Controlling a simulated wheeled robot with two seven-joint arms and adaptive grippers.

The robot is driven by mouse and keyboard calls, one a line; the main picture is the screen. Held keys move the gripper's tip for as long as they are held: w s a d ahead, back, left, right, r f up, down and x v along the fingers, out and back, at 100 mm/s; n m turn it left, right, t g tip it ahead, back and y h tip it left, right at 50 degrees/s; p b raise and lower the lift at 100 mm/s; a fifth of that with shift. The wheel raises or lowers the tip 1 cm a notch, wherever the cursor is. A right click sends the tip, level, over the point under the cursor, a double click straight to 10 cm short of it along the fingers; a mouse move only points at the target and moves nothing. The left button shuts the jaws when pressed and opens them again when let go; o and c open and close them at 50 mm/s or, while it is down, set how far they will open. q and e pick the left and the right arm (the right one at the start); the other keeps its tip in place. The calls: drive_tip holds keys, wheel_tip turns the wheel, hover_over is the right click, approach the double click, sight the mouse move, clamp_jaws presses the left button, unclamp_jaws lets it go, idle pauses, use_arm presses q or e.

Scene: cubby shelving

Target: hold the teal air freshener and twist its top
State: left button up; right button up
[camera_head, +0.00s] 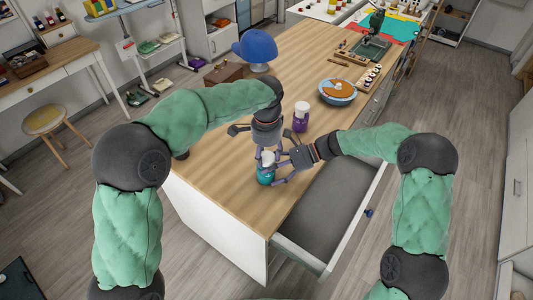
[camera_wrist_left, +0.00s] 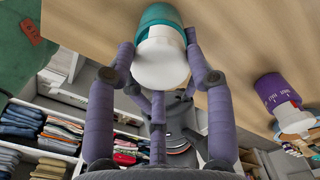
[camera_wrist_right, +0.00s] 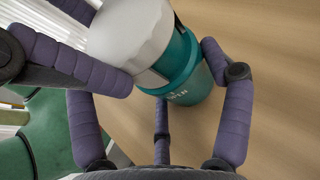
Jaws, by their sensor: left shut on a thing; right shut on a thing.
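The teal air freshener (camera_head: 265,177), with a teal body and white top, stands upright on the wooden counter near its front edge. My left gripper (camera_head: 267,156) comes from above and is shut on the white top (camera_wrist_left: 160,64); the teal body (camera_wrist_left: 158,17) shows beyond it in the left wrist view. My right gripper (camera_head: 279,169) comes from the right, low beside the freshener, and is shut on its teal body (camera_wrist_right: 190,72). The right wrist view also shows the white top (camera_wrist_right: 125,32) with a left-gripper finger against it. The fingers partly hide the freshener.
A purple air freshener (camera_head: 300,122) with a white top stands just behind; it also shows in the left wrist view (camera_wrist_left: 272,91). An open drawer (camera_head: 325,215) juts out under my right arm.

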sight(266, 156)
use_arm(q)
drive_tip(key=shift+n, duration=1.5)
drive_tip(key=o, duration=1.2)
drive_tip(key=shift+r, duration=0.1)
wheel_tip(266, 156, up, 12)
